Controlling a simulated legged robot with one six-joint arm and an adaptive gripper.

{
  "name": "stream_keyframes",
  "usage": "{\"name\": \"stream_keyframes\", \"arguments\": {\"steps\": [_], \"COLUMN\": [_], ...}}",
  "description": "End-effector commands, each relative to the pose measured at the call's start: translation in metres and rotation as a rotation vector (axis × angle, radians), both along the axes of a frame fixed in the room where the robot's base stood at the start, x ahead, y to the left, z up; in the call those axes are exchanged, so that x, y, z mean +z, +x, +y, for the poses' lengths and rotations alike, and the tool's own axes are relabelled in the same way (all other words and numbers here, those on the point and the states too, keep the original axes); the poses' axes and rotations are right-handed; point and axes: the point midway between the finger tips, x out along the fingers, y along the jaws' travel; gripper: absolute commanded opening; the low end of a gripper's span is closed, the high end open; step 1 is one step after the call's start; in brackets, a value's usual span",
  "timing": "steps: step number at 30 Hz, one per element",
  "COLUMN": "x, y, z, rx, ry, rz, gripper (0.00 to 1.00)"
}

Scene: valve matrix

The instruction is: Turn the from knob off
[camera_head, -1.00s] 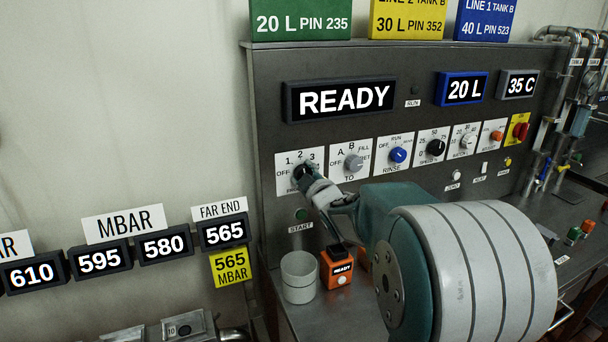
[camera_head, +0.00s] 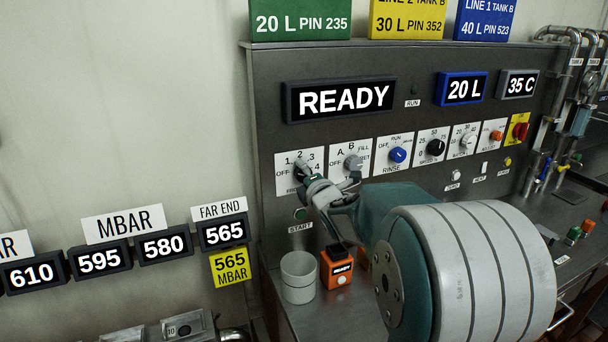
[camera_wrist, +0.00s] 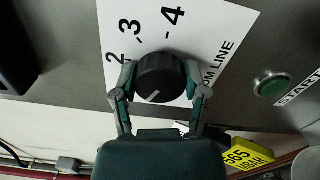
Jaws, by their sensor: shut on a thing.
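The from knob (camera_wrist: 160,78) is a round black knob on a white plate (camera_head: 311,155) at the left end of the knob row. The plate reads OFF, 1, 2, 3 and 4. My gripper (camera_wrist: 160,84) is shut on this knob, one finger on each side of its rim in the wrist view. The knob's white mark points down and slightly left there. The plate's OFF label is not visible in the wrist view, so I cannot tell exactly which label the mark meets. In the head view my fingers (camera_head: 322,178) partly cover the knob and the plate's lower edge.
The grey TO knob (camera_head: 353,162) is close on the right, and the blue RINSE knob (camera_head: 398,154) is beyond it. The green START button (camera_head: 300,214) is below.

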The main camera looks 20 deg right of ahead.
Motion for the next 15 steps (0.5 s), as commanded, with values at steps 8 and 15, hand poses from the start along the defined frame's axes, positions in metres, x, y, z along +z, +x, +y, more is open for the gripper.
{"name": "stream_keyframes", "arguments": {"steps": [8,15], "x": [-0.0065,-0.0079], "y": [-0.0003,-0.0004], "z": [0.0013,0.0011], "rx": [0.003,0.004], "ry": [-0.225,-0.360], "rz": [0.014,0.017], "gripper": [0.10,0.10]}}
